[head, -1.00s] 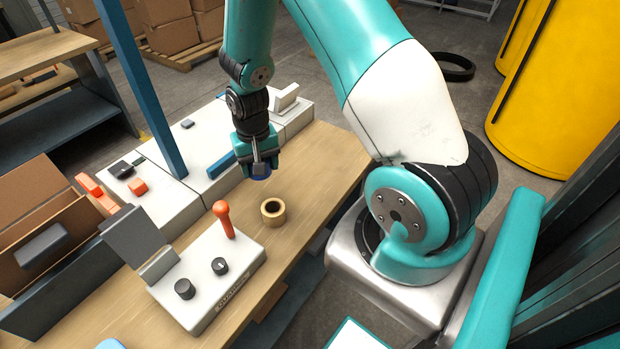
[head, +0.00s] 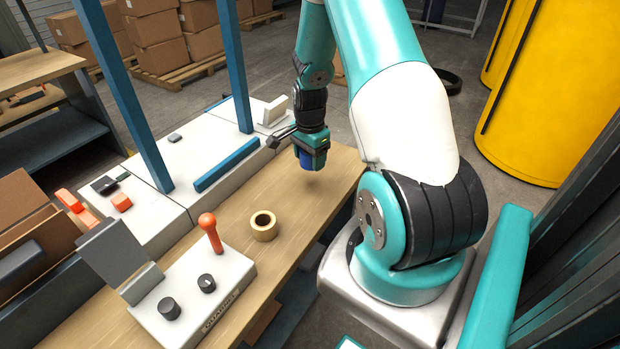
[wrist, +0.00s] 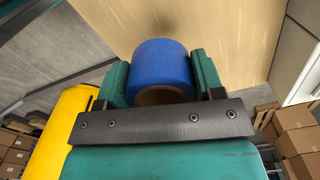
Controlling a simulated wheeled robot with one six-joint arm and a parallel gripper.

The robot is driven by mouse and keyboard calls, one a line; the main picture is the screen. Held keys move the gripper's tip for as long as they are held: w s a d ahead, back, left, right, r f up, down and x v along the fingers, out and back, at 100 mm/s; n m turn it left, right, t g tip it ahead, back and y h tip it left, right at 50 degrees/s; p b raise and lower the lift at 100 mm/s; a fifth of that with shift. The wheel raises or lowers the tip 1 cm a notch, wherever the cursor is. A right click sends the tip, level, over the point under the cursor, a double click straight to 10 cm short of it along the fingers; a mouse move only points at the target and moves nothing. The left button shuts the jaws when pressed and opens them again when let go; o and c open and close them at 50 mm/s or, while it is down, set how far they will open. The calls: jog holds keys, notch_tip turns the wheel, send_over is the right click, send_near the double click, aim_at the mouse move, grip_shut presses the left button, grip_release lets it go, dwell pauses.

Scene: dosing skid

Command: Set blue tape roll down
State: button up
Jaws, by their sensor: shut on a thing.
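The blue tape roll (wrist: 163,66) is between the two fingers of my gripper (wrist: 163,84) in the wrist view, and the fingers are shut on it. Its brown core shows at its lower edge. In the head view my gripper (head: 312,157) points down over the far part of the wooden bench (head: 285,235), with the blue tape roll (head: 307,162) showing under the fingers. The roll seems to be above the wood; the exact gap is hard to tell.
A tan tape roll (head: 263,225) lies on the bench, nearer than my gripper. A control box (head: 190,290) with an orange-knobbed lever (head: 210,232) stands in front. A white machine with a blue bar (head: 226,165) lines the left side. Bare wood surrounds the tan roll.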

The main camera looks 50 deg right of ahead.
aim_at(310, 187)
notch_tip(310, 187, down, 8)
jog(key=shift+f+p, duration=0.2)
jog(key=shift+p, duration=0.25)
jog(key=shift+f, duration=0.1)
jog(key=o, duration=0.9)
